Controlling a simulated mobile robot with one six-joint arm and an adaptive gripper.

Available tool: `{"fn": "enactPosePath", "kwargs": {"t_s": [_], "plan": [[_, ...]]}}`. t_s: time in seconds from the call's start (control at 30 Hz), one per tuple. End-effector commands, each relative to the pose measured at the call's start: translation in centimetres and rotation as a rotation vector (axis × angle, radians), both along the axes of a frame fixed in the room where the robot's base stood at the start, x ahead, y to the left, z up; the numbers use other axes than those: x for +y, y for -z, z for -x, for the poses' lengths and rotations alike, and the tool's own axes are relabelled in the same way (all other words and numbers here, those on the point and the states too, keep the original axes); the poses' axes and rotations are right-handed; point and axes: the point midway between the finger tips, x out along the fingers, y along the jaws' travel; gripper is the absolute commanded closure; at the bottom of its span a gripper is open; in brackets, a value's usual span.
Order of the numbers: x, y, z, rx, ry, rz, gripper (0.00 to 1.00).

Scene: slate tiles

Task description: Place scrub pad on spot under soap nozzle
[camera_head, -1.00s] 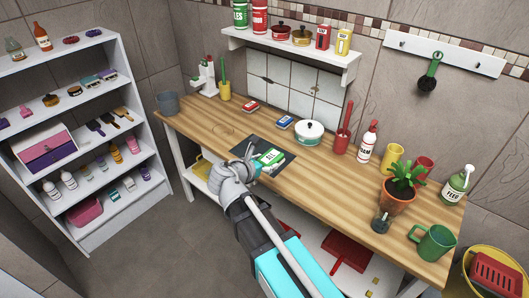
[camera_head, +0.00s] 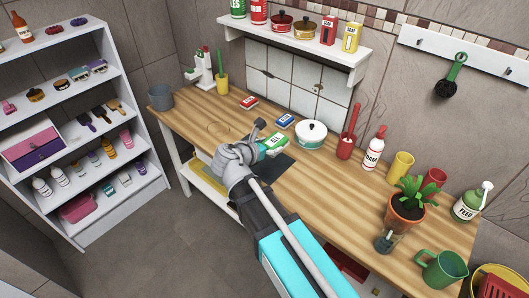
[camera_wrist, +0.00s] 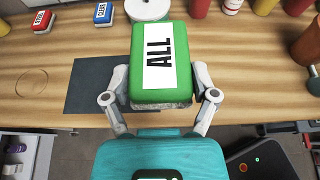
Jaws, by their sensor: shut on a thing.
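A green scrub pad (camera_wrist: 160,62) with a white label reading ALL and a grey underside is held in my gripper (camera_wrist: 160,98). The fingers are shut on its two sides. In the head view the pad (camera_head: 273,144) appears over the back edge of a dark mat (camera_head: 278,170), seemingly raised above the table. A white dispenser-like stand (camera_head: 201,70) with a red part stands at the table's back left; its nozzle is too small to make out. A thin ring mark (camera_head: 218,128) lies on the bare wood in front of it, and shows in the wrist view (camera_wrist: 31,83).
A grey cup (camera_head: 160,97) and a yellow holder (camera_head: 223,86) stand at the left. Wood around the ring is clear.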

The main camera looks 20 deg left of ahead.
Motion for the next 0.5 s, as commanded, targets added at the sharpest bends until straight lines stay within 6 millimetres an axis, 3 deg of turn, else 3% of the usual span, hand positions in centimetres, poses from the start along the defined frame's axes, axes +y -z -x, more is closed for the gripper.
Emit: {"fn": "enactPosePath", "kwargs": {"t_s": [0.5], "plan": [[-0.47, 0.06, -0.38, 0.0, 0.011, 0.0, 0.71]]}}
